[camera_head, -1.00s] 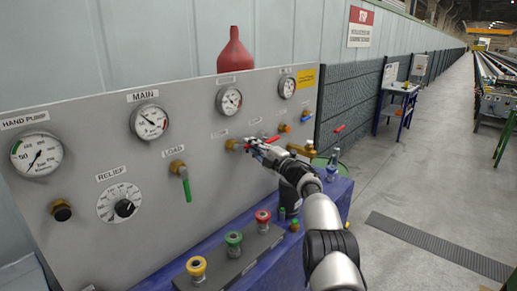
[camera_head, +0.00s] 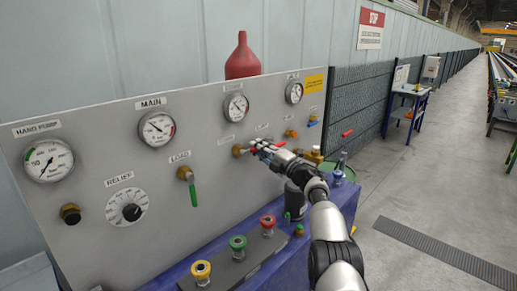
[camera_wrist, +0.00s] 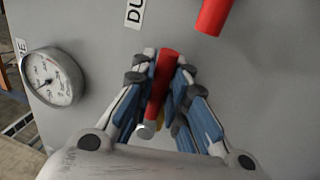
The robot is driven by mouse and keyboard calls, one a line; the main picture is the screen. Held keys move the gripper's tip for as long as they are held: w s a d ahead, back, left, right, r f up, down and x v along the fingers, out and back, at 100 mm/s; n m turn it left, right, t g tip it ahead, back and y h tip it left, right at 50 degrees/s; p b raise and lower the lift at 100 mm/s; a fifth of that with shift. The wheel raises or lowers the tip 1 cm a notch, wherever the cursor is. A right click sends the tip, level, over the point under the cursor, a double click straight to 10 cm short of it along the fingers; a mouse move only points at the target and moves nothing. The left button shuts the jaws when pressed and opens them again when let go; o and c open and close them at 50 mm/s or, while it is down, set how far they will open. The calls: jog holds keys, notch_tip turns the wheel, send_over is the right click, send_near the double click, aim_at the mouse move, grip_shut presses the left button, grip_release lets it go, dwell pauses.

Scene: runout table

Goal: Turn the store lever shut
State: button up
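The store lever (camera_wrist: 165,75) is a red handle on a brass valve (camera_head: 238,150) on the grey panel. It lies roughly level and points to the right in the head view. In the wrist view my gripper (camera_wrist: 167,62) has one finger on each side of it, with the fingertips close against the red handle. My gripper (camera_head: 263,149) also shows in the head view, in front of the panel, hiding part of the lever. A second red lever (camera_wrist: 213,14) is near the fingers, beside the label starting "DU" (camera_wrist: 134,11).
The load valve has a green lever (camera_head: 193,192) hanging down. A blue lever (camera_head: 312,123) is at the panel's right. A gauge (camera_wrist: 52,77) is near my wrist. Coloured couplings (camera_head: 238,244) stand below, and a red bottle (camera_head: 242,60) stands behind the panel.

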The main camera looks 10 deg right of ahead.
jog(key=o, duration=0.4)
jog(key=shift+o, duration=0.2)
jog(key=shift+s+d, duration=0.1)
jog(key=shift+s+d, duration=0.1)
jog(key=shift+d, duration=0.05)
jog(key=v, duration=1.1)
jog(key=shift+s, duration=0.15)
